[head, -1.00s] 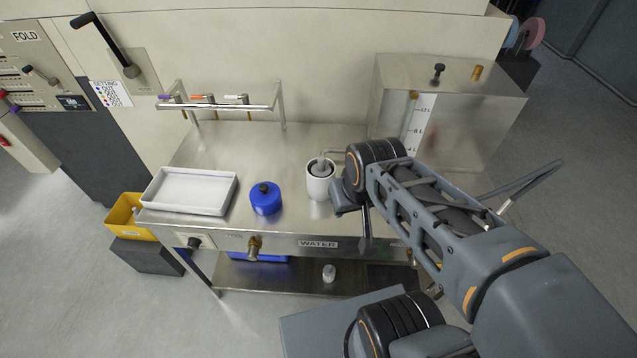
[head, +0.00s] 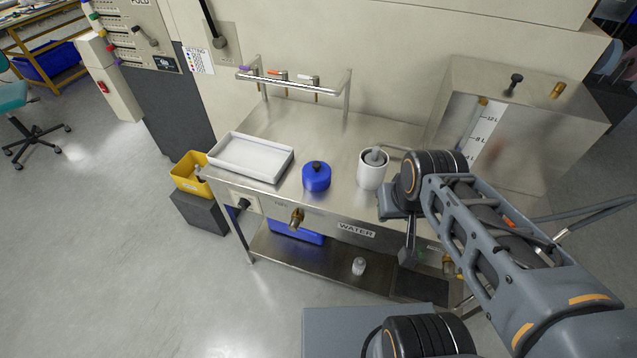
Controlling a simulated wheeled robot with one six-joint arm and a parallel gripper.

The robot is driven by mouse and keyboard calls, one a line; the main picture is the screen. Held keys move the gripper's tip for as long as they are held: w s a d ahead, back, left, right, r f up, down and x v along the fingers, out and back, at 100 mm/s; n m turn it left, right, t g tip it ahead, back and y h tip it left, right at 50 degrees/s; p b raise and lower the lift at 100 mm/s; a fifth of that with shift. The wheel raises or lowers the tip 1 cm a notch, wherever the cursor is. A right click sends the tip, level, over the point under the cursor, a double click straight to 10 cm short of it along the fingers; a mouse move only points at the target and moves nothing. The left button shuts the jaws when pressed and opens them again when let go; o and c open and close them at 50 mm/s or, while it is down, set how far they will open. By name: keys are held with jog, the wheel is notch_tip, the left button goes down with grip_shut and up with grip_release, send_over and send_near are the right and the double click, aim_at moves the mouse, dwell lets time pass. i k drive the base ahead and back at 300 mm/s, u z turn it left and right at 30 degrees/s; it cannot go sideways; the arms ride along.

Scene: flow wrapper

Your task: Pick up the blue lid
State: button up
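The blue lid (head: 316,178), round with a black knob on top, sits on the steel table between the white tray and the white cup-like container. My gripper (head: 408,256) hangs to the right of the lid, near the table's front edge, apart from it. It is seen from behind and small, and my wrist partly hides it, so its finger opening is unclear. I see nothing held in it.
A white tray (head: 250,158) lies left of the lid. A white container (head: 372,172) with a grey piece inside stands to its right. A rail (head: 290,78) with hanging tools rises behind. A steel tank (head: 520,110) stands at the back right. A brass tap (head: 296,218) juts from the front.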

aim_at(316, 174)
jog(key=u, duration=0.5)
jog(key=k, duration=1.05)
jog(key=u, duration=1.15)
jog(key=i, duration=1.6)
jog(key=z, duration=1.1)
jog(key=i, duration=0.45)
jog(key=z, duration=0.35)
